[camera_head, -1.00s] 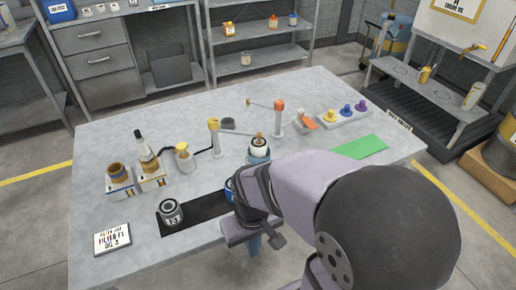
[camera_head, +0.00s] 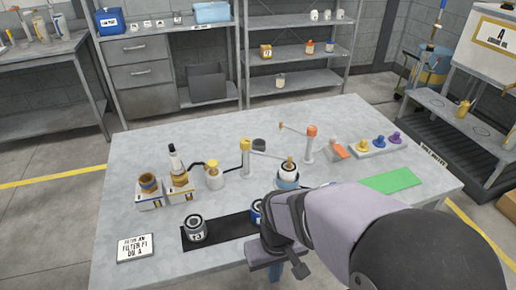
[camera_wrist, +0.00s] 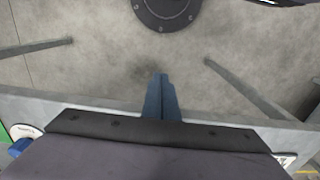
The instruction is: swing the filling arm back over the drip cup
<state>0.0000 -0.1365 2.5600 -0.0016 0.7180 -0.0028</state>
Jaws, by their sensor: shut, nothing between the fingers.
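Two posts stand on the table, one yellow-topped (camera_head: 246,158) and one orange-topped (camera_head: 310,143). Each carries a thin arm; I cannot tell surely which is the filling arm. The yellow post's arm (camera_head: 267,154) reaches right to a white-and-blue container (camera_head: 288,176) with a brown-topped piece over it. The orange post's arm (camera_head: 294,129) reaches left and back, its tip over bare table. A small dark cup (camera_head: 259,144), possibly the drip cup, sits behind the yellow post. My gripper (camera_head: 302,271) is shut and empty near the table's front edge; its blue fingers show in the wrist view (camera_wrist: 162,92).
A dark mat (camera_head: 226,228) bears a grey can (camera_head: 196,228) and a blue can (camera_head: 257,212), partly hidden by my arm. Bottle holders (camera_head: 180,190) stand left, coloured knobs (camera_head: 378,142) and a green sheet (camera_head: 392,182) right. Front-left table is mostly clear around a label card (camera_head: 135,247).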

